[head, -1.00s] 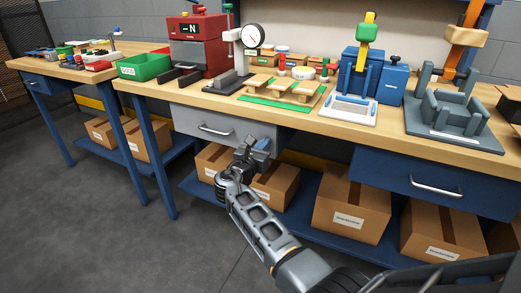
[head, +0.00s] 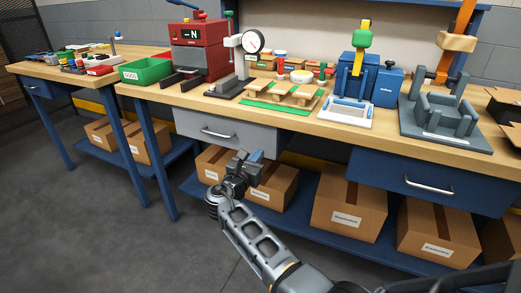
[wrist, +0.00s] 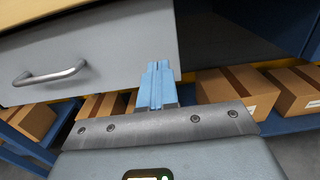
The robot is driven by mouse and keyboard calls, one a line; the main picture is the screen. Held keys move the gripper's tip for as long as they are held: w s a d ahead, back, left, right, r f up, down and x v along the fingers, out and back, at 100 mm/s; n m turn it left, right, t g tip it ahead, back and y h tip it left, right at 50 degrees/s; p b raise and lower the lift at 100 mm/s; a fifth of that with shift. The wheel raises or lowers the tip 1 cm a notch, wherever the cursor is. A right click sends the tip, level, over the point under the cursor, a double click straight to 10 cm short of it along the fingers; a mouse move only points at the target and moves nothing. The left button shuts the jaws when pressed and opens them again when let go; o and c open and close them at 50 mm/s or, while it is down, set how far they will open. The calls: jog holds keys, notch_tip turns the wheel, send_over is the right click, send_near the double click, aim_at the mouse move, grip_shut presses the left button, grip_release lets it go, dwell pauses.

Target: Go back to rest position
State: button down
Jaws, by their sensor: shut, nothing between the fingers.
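My gripper (head: 255,157) is in front of the workbench, below the tabletop and near the grey drawer (head: 228,132). Its blue fingers are together and hold nothing. In the wrist view the shut fingers (wrist: 157,86) point toward the lower right part of the grey drawer front (wrist: 120,45). I cannot tell from the picture how far apart the fingers and the drawer are. My arm reaches up from the lower right of the head view.
The wooden workbench top (head: 300,121) carries a red machine (head: 200,52), a dial gauge stand (head: 235,70), a green bin (head: 146,71) and blue and grey fixtures. Cardboard boxes (head: 347,213) stand on the lower shelf. Open floor (head: 90,230) lies at left.

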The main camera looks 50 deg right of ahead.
jog(key=v, duration=0.8)
jog(key=shift+p, duration=0.3)
jog(key=shift+a, duration=0.15)
